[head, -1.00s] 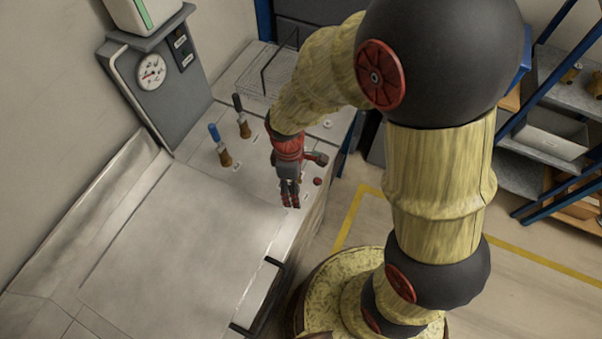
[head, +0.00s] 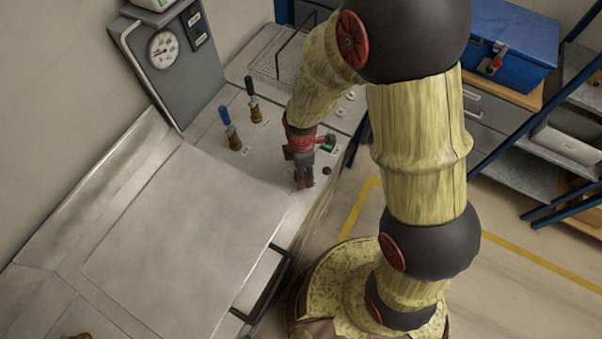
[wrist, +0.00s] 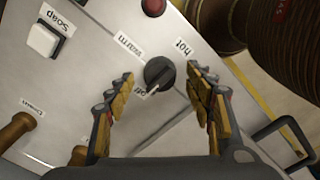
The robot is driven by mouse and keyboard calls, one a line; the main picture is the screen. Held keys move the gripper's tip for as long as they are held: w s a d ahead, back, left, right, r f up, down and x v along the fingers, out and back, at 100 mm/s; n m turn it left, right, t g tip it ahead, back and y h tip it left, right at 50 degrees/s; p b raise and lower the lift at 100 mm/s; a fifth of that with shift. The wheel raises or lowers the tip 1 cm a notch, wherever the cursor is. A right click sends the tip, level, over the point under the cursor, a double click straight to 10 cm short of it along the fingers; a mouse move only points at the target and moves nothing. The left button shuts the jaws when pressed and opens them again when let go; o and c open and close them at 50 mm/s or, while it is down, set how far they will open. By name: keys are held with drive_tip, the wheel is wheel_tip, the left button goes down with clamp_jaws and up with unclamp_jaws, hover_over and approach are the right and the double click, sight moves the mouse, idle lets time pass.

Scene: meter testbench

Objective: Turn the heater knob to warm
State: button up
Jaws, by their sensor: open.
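The heater knob (wrist: 158,72) is a round black knob on the pale panel in the wrist view. Labels "warm" (wrist: 130,45), "hot" (wrist: 183,46) and a partly covered "off" (wrist: 140,89) stand around it. Its light pointer mark faces the "off" label. My gripper (wrist: 165,85) is open, with one finger to the left of the knob and one to the right. I see gaps on both sides, with no clear contact. In the head view my gripper (head: 303,185) points down over the panel's front edge and hides the knob.
A red button (wrist: 153,6) sits beyond the knob, and a white "Soap" switch (wrist: 43,40) lies to the left. Levers with blue (head: 230,130) and black (head: 252,100) handles stand behind my gripper. A front rail (head: 265,285) juts from the bench. A gauge (head: 163,49) is at the back.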

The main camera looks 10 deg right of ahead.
drive_tip(key=shift+f, duration=0.65)
drive_tip(key=c, duration=0.3)
drive_tip(key=c, duration=0.8)
drive_tip(key=shift+c, duration=0.3)
